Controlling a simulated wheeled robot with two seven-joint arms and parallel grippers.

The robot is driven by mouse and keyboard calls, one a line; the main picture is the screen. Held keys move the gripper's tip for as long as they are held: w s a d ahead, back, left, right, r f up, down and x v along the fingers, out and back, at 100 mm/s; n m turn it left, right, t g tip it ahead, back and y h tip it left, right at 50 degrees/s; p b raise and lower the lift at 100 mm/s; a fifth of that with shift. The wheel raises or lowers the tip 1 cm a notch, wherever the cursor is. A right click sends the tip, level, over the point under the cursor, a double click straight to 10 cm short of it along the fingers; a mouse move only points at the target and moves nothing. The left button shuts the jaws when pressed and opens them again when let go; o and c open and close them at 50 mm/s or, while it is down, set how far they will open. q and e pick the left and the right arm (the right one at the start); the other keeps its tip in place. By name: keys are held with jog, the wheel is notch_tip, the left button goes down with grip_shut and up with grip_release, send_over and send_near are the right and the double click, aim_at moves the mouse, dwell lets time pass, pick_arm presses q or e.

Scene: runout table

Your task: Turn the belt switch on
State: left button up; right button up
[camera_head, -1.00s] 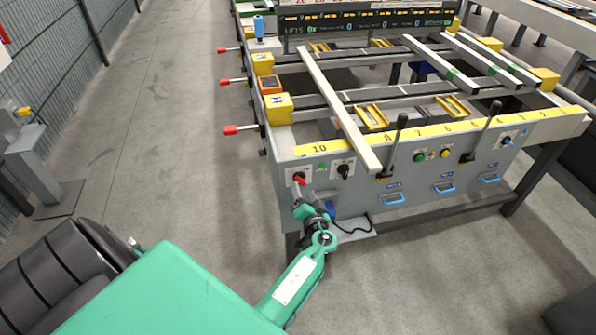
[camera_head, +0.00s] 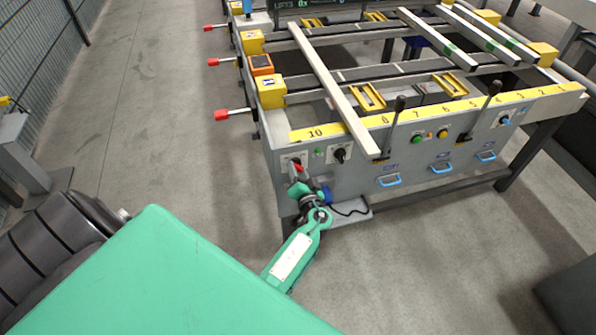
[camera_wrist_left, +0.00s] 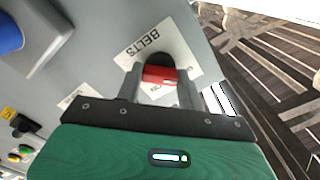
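The belt switch (camera_wrist_left: 158,75) is a red-handled knob on a dark round base, beside a white label reading BELTS. It also shows small at the left end of the table's front panel in the head view (camera_head: 298,166). My left gripper (camera_wrist_left: 160,82) is at the switch, one finger on each side of the red handle, closed around it. In the head view my left gripper (camera_head: 299,176) partly covers the switch. The OFF/ON lettering is mostly hidden by the handle and fingers. My right gripper is in neither view.
A black rotary knob (camera_head: 341,153) sits right of the switch on the same panel. Two black levers (camera_head: 390,125) and blue handles (camera_head: 389,181) are farther right. A long bar (camera_head: 333,90) overhangs the panel. The floor left of the table is clear.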

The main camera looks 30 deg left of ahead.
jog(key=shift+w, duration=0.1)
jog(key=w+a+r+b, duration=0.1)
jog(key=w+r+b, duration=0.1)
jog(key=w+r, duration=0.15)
pick_arm(q)
jog(key=m+p, duration=0.3)
jog(key=m, duration=1.4)
jog(key=shift+m+p, duration=0.35)
jog(key=shift+m, duration=0.05)
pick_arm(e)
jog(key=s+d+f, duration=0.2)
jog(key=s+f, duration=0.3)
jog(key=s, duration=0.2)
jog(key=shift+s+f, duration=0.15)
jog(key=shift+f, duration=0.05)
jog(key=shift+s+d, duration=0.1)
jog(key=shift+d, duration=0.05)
pick_arm(q)
jog(key=o, duration=1)
